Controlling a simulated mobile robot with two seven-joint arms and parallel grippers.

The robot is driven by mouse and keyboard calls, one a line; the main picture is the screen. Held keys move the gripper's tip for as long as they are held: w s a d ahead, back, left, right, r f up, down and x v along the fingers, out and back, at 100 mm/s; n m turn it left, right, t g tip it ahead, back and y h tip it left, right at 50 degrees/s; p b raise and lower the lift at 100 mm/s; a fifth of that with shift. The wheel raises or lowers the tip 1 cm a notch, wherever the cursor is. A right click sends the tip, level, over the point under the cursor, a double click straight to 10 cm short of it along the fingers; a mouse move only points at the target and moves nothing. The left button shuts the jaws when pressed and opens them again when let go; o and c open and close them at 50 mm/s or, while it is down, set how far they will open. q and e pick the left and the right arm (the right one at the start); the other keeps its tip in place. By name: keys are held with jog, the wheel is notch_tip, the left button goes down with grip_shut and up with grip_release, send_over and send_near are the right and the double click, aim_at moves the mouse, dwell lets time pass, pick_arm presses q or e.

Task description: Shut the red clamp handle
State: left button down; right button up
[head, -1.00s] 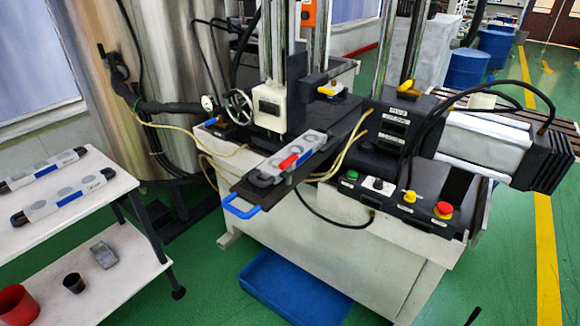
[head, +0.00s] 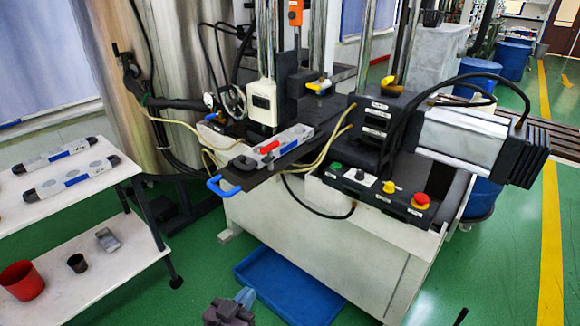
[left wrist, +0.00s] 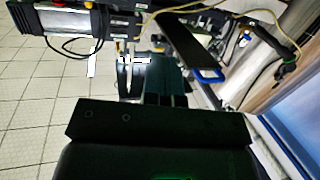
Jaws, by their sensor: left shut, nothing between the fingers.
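The red clamp handle (head: 269,147) sits on top of the grey-white mould (head: 292,138), near its front end. The mould lies on a dark slide plate (head: 262,176) with a blue pull handle (head: 222,187). My left gripper (head: 245,297) is at the bottom of the head view, low in front of the machine and well apart from the clamp. It is shut and empty. In the left wrist view its fingers (left wrist: 150,75) point away, with the blue pull handle (left wrist: 208,76) to their right. I cannot make out the red handle there. My right gripper is not in view.
The white machine body (head: 330,240) carries a button panel (head: 375,190). A blue tray (head: 290,285) lies on the floor before it. At left a white table (head: 105,180) bears two more moulds; its lower shelf holds a red cup (head: 22,280).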

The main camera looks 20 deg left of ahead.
pick_arm(q)
jog(key=w+d+r+n+g+y+b, duration=0.2)
jog(key=w+r+n+g+y+b, duration=0.1)
jog(key=w+n, duration=0.5)
jog(key=w+d+r+n+g+y+b, duration=0.3)
jog(key=w+r+n+y+b, duration=0.3)
jog(key=n+y, duration=0.4)
jog(key=w+d+r+n+g+y+b, duration=0.3)
jog(key=w+r+n+y, duration=0.4)
jog(key=n, duration=0.7)
jog(key=w+g+b, duration=0.1)
jog(key=w, duration=0.1)
jog(key=shift+w+b, duration=0.35)
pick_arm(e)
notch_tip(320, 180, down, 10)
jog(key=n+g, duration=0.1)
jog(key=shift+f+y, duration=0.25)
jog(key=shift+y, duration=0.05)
pick_arm(q)
jog(key=shift+r, duration=0.15)
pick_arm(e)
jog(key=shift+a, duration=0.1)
pick_arm(q)
jog(key=shift+a, duration=0.2)
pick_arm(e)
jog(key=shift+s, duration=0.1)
